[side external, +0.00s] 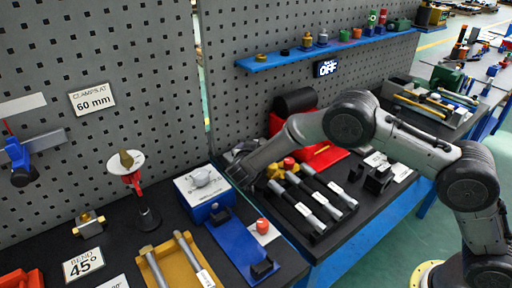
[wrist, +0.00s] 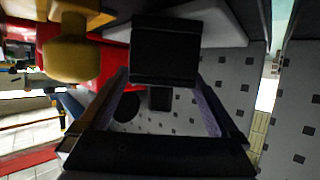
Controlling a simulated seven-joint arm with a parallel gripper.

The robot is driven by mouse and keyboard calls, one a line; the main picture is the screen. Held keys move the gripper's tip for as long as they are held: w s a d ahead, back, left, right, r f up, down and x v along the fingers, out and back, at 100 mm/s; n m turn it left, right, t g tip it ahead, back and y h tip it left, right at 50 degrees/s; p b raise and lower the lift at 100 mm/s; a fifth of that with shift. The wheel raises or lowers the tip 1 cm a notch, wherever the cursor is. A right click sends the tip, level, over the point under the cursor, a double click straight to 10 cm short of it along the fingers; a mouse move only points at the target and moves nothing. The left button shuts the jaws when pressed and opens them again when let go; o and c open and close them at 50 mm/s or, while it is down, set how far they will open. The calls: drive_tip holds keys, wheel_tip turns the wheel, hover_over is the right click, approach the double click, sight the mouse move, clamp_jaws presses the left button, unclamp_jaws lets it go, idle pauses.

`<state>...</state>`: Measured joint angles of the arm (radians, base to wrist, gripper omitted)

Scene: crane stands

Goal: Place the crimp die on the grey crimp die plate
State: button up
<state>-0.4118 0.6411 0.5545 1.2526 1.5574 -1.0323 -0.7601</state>
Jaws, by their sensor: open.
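My gripper (side external: 240,170) is low over the back of the bench, close to the pegboard. In the wrist view its two fingers (wrist: 158,105) are apart. A black block (wrist: 165,50), which looks like the crimp die, is just beyond and between the fingertips; I cannot tell whether they touch it. A pale grey slab (wrist: 222,27), possibly the grey crimp die plate, shows behind the block. The block seems to be at this slab, but actual contact is hidden. In the side view my gripper covers this spot.
A yellow knob (wrist: 75,50) is close beside the fingers. Several grey-handled tools (side external: 310,200) lie in front of my gripper. A blue box (side external: 202,190) stands to the left, a red plate (side external: 322,157) to the right. The pegboard (side external: 295,80) rises close behind.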

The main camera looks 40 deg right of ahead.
drive_tip(key=v, duration=1)
